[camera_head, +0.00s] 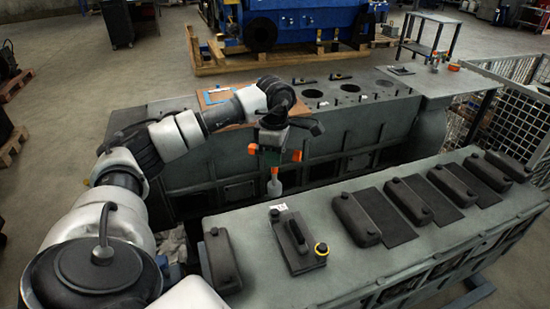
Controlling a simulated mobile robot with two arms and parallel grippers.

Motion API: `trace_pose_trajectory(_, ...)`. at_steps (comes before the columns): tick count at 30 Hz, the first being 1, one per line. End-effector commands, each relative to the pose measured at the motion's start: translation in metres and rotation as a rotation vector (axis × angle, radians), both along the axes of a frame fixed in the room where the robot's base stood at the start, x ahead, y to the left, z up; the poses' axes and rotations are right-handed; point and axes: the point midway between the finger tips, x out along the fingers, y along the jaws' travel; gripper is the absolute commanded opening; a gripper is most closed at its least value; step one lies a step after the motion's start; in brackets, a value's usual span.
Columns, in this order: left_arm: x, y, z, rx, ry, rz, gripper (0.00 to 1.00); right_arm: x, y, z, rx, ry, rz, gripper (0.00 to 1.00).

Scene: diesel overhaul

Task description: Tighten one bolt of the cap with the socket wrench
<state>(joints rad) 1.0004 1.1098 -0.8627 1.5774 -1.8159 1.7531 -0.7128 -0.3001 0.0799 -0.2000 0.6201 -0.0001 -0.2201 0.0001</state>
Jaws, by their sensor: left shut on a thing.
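My left gripper (275,150) hangs over the gap between the two engine blocks, pointing down. It is shut on the socket wrench (274,186), whose grey lower end points down; the gripper hides its upper part. The cap (298,240) appears to be the rectangular plate on the near block, with a dark raised bar in its middle. A dark bolt (274,214) beside a white label is at its far left corner. A yellow ring surrounds another bolt (321,248) at its near right corner. The wrench end is above and apart from the cap. My right gripper is not in view.
The near block (440,235) carries several dark covers (407,200) to the right of the cap, and one (222,258) to its left. The far block (370,112) has round openings and a brown board (222,97). A wire mesh cage (510,115) stands at right.

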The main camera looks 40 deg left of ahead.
Motion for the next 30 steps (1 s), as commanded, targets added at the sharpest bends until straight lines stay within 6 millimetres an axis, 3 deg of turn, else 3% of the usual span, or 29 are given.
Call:
trace_pose_trajectory(1,0.0,0.0,0.008,0.0,-0.001,0.0,0.0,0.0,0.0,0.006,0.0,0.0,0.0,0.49)
trace_pose_trajectory(11,-0.002,-0.001,0.006,0.0,-0.001,-0.001,0.0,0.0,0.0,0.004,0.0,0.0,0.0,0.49)
trace_pose_trajectory(24,-0.047,-0.039,0.005,0.001,0.0,-0.002,0.0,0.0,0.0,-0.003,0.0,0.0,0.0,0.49)
trace_pose_trajectory(30,-0.054,-0.045,0.007,-0.001,0.0,0.0,0.0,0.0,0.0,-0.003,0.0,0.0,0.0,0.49)
